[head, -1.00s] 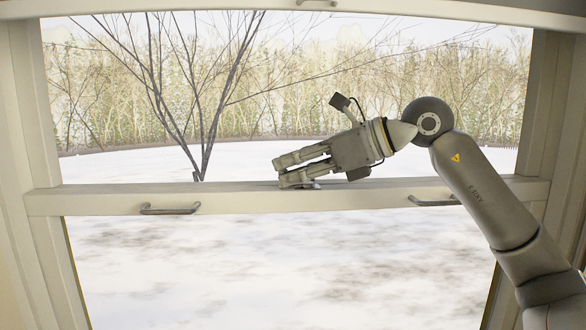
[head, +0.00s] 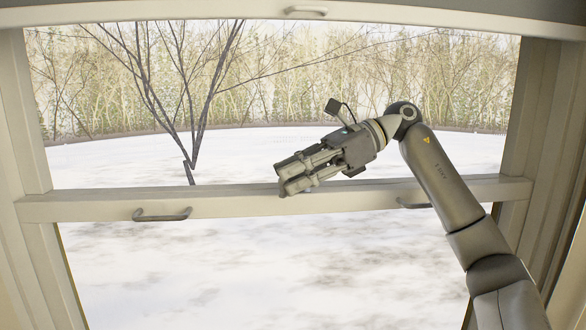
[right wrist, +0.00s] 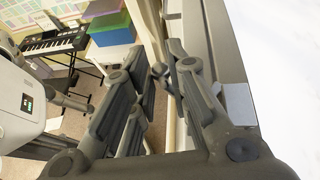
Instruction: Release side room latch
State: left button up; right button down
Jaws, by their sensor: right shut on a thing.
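The window's middle rail (head: 240,201) runs across the head view. My right gripper (head: 287,180) reaches in from the right, its fingers at the top of this rail near its middle. In the head view the fingers cover the latch. In the right wrist view a small dark knob, which looks like part of the latch (right wrist: 158,70), shows between the fingers of the right gripper (right wrist: 164,60). The right gripper is shut on the latch; the exact contact is hard to see. My left gripper is in neither view.
Two pull handles are on the rail, a left one (head: 162,214) and a right one (head: 412,204) partly behind my arm. Another handle (head: 305,11) is at the top. The right wrist view shows a keyboard (right wrist: 54,42) on a stand and stacked coloured boxes (right wrist: 108,25).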

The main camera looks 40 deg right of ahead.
dwell(0.4)
jog(key=c, duration=1.5)
grip_release()
jog(key=shift+o, duration=0.2)
jog(key=v, duration=0.7)
jog(key=shift+d+r, duration=0.15)
jog(key=shift+r, duration=0.05)
jog(key=shift+s, duration=0.1)
